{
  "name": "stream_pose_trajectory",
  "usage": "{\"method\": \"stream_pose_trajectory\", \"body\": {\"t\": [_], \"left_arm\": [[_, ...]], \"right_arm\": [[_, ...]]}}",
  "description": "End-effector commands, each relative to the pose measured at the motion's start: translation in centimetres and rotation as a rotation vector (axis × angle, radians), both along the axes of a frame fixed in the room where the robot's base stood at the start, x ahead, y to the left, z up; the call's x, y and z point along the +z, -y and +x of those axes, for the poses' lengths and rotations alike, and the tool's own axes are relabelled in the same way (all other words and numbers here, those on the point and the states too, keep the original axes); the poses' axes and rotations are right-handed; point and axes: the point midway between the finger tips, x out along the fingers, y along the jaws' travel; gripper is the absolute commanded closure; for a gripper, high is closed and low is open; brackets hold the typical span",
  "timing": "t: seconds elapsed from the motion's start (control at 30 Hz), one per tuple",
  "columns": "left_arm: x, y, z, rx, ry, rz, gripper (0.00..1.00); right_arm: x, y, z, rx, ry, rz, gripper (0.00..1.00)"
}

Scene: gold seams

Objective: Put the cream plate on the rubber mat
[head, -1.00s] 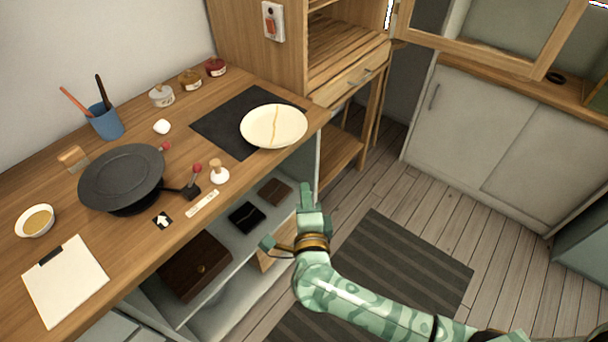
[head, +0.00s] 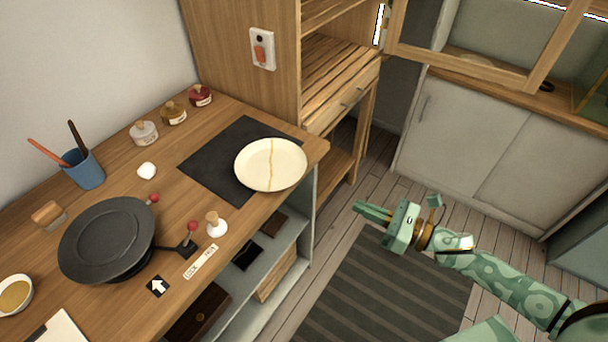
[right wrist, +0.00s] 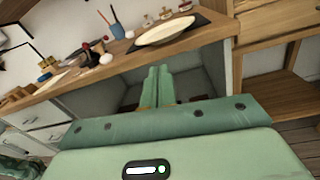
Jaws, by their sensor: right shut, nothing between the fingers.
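The cream plate (head: 270,165) with a gold seam lies on the right part of the black rubber mat (head: 215,160) and reaches past the mat's right edge toward the counter's edge. In the right wrist view the plate (right wrist: 165,30) shows beyond my fingers, with a strip of the mat (right wrist: 205,22) beside it. My right gripper (head: 372,212) is shut and empty, out over the floor to the right of the counter and apart from the plate. Its closed fingers (right wrist: 158,85) show in the right wrist view. My left gripper is in neither view.
A dark pan (head: 107,238), a blue cup (head: 83,170) with utensils, several small jars (head: 173,113) and a white stopper-like piece (head: 215,224) stand on the counter. A wooden shelf unit (head: 240,80) rises behind. Open shelves lie below the counter. Floor is clear around a striped rug (head: 375,290).

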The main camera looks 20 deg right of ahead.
Motion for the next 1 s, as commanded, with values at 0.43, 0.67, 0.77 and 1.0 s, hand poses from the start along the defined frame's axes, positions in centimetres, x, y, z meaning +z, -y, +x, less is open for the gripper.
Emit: {"method": "stream_pose_trajectory", "body": {"t": [0.43,0.67,0.77,1.0], "left_arm": [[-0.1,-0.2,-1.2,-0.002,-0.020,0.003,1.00],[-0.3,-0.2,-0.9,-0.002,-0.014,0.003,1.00],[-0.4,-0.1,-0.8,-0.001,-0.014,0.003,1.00],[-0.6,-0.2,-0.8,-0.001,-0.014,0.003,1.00]], "right_arm": [[-0.1,-3.0,3.4,-0.003,0.098,-0.114,1.00],[-0.2,-6.4,7.1,-0.003,0.096,-0.113,1.00],[-0.2,-7.6,8.4,-0.004,0.095,-0.112,1.00],[-0.2,-9.2,10.2,-0.004,0.093,-0.114,1.00]]}}
